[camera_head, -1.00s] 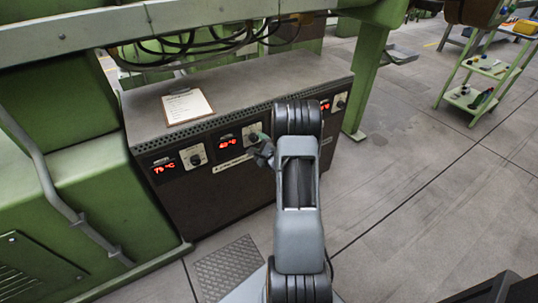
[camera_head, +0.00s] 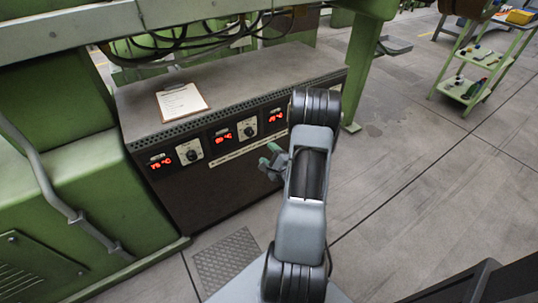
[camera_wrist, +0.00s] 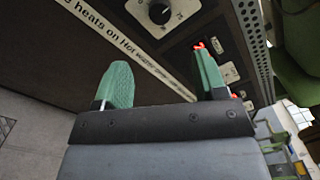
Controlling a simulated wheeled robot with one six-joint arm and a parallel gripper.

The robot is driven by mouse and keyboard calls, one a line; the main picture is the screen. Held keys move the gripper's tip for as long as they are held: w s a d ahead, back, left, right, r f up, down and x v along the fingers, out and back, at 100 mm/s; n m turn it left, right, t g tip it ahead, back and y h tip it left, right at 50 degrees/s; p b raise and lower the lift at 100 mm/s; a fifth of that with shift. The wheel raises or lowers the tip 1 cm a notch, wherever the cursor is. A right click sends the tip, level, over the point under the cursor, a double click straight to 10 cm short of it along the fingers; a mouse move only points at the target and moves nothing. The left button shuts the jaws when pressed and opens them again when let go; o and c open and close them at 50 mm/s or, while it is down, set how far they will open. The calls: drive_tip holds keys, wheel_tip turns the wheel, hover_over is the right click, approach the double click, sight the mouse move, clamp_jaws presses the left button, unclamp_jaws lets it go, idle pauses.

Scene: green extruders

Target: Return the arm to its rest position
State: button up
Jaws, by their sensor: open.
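My gripper (camera_head: 270,162) shows at the left edge of my grey arm in the head view, in front of the dark control cabinet (camera_head: 230,180). In the wrist view my gripper (camera_wrist: 160,84) has its two green fingers spread wide apart with nothing between them. Beyond the fingers is the cabinet's front, with a white lettered strip (camera_wrist: 125,48) and a dial (camera_wrist: 160,12). The fingers look apart from the cabinet. Part of my gripper is hidden behind the arm in the head view.
The cabinet carries several red displays with knobs, and a clipboard (camera_head: 182,101) lies on top. Green machinery (camera_head: 60,150) stands to the left, with a green post (camera_head: 368,65) behind. A green trolley (camera_head: 475,75) stands far right. The floor (camera_head: 420,170) at right is clear.

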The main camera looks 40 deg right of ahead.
idle(0.4)
drive_tip(key=s+d+f+n+g, duration=0.2)
drive_tip(key=s+f+n+g, duration=0.2)
drive_tip(key=f+n+g, duration=0.4)
drive_tip(key=s+a+r+n+g+y+p, duration=0.1)
drive_tip(key=a+r+n+p, duration=0.5)
drive_tip(key=r, duration=0.9)
drive_tip(key=s+a+r+n+g+y+p, duration=0.1)
drive_tip(key=s+a+r+n+g+p, duration=0.2)
drive_tip(key=r, duration=1.3)
drive_tip(key=s+a+r+n+g+p, duration=0.2)
drive_tip(key=s+a+r+n+p, duration=0.2)
drive_tip(key=a+r+n+p, duration=0.4)
drive_tip(key=a+r+p, duration=0.5)
drive_tip(key=a+r, duration=0.2)
drive_tip(key=a, duration=0.3)
drive_tip(key=shift+r+n+y+p, duration=0.2)
drive_tip(key=shift+n+y+p, duration=0.1)
drive_tip(key=shift+n+y, duration=0.1)
